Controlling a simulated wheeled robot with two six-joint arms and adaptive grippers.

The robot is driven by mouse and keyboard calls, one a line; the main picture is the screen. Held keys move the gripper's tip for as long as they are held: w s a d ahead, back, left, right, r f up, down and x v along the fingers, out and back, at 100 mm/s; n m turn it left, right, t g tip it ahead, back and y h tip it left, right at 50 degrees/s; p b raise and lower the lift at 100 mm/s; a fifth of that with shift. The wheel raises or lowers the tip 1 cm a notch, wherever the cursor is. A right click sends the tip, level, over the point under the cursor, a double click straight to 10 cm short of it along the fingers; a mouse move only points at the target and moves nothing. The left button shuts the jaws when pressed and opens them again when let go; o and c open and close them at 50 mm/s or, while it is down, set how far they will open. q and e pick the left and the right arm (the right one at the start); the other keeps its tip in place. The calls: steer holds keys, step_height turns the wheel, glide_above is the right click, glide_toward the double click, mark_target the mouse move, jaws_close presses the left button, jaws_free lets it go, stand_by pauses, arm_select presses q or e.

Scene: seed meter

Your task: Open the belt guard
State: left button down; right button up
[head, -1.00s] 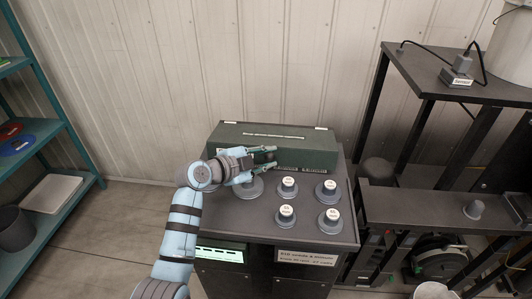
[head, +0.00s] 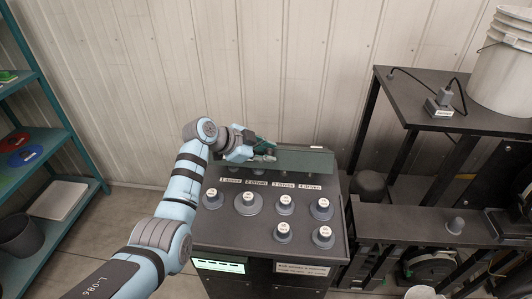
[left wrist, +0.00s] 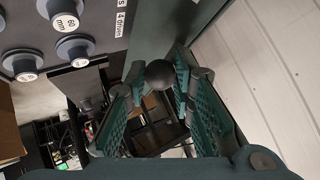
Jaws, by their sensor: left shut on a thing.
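The belt guard (head: 306,160) is a long green cover along the back of the dark machine top. It is swung up, and the row of labels "1 driver" to "4 driven" shows below it. My left gripper (head: 264,151) is at the guard's left part, with its fingers closed around a round dark knob. In the left wrist view the knob (left wrist: 160,75) sits between the two green fingers, beside the green guard (left wrist: 165,25). How firmly the pads touch the knob is partly hidden. My right gripper is not in view.
Several grey pulleys with white caps (head: 285,204) stand on the machine top (head: 225,230) in front of the guard. A corrugated wall (head: 290,70) is close behind. A teal shelf (head: 55,140) stands at left, and a dark bench (head: 470,120) with a white bucket (head: 503,65) at right.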

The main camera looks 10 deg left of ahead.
arm_select(q)
steer(key=c, duration=1.3)
jaws_free()
steer(key=shift+c, duration=0.2)
steer(key=shift+a+r, duration=0.1)
steer(key=v, duration=1.1)
steer(key=shift+s+a, duration=0.25)
steer(key=shift+s, duration=0.05)
steer(key=shift+r, duration=0.1)
